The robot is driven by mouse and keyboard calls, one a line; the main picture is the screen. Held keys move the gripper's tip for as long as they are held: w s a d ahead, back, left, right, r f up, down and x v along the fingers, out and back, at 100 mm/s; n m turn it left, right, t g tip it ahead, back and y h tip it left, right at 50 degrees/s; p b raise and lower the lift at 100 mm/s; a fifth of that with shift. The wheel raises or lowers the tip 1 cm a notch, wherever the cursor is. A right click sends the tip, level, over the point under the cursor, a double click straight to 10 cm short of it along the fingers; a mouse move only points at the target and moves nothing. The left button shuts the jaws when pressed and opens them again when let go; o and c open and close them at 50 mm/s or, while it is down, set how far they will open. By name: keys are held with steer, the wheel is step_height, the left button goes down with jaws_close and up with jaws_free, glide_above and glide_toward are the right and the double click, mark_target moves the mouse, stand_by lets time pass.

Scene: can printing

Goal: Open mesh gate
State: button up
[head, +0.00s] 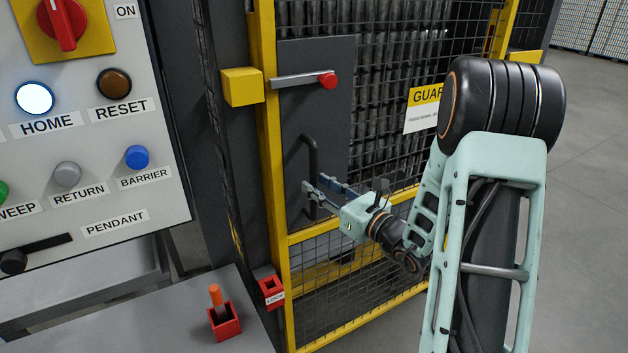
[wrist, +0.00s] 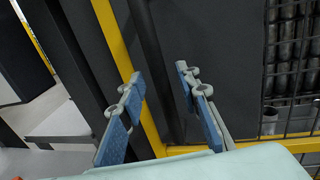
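The mesh gate (head: 282,215) has a yellow frame, dark wire mesh and a dark grey plate (head: 320,110) at its left side. It looks closed. A black upright bar handle (head: 314,160) stands out from the plate. My gripper (head: 314,190) is at the lower part of this handle. In the wrist view, my gripper (wrist: 158,76) has its two blue-padded fingers apart, and the dark handle bar (wrist: 150,40) runs between them in the picture. I see no finger pressed on it. A grey latch bar (head: 297,81) with a red knob (head: 327,80) lies level above the handle.
A control panel (head: 90,120) with buttons stands at the left. Below it, a grey table (head: 190,320) bears a red holder (head: 224,322) with an orange-handled piece. A red lock box (head: 271,287) is by the gate post. Open floor (head: 590,200) lies to the right.

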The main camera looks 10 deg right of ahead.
steer(key=shift+x, duration=1.1)
jaws_close()
